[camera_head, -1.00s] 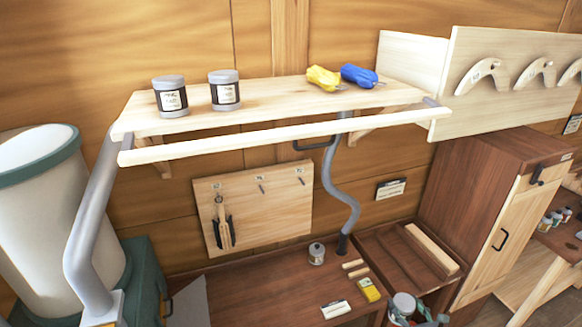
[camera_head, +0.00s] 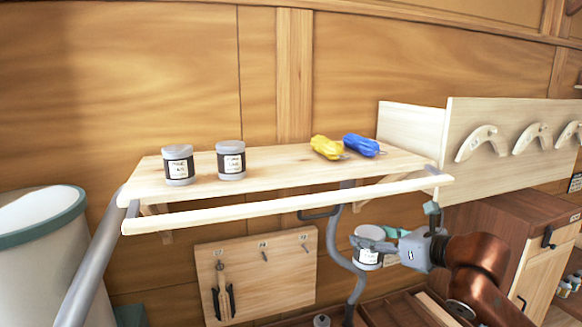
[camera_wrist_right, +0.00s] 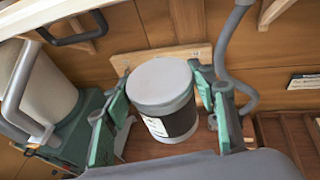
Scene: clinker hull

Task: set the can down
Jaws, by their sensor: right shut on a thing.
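A grey-lidded can (camera_head: 367,250) with a dark band and a white label is in my right gripper (camera_head: 372,243), below the right part of the shelf's front rail. In the right wrist view the can (camera_wrist_right: 163,100) stands between the green-padded fingers of my right gripper (camera_wrist_right: 165,110), lid towards the camera. It is held in the air, roughly upright. Two similar cans, one left (camera_head: 178,165) and one right (camera_head: 231,160), stand on the left half of the wooden shelf (camera_head: 280,178). My left gripper is not in view.
A pale rail (camera_head: 290,205) runs along the shelf's front edge. A yellow bundle (camera_head: 327,147) and a blue bundle (camera_head: 361,145) lie at the shelf's right. Its middle is bare. A tool board (camera_head: 256,275) hangs below, beside a bent grey pipe (camera_head: 345,265).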

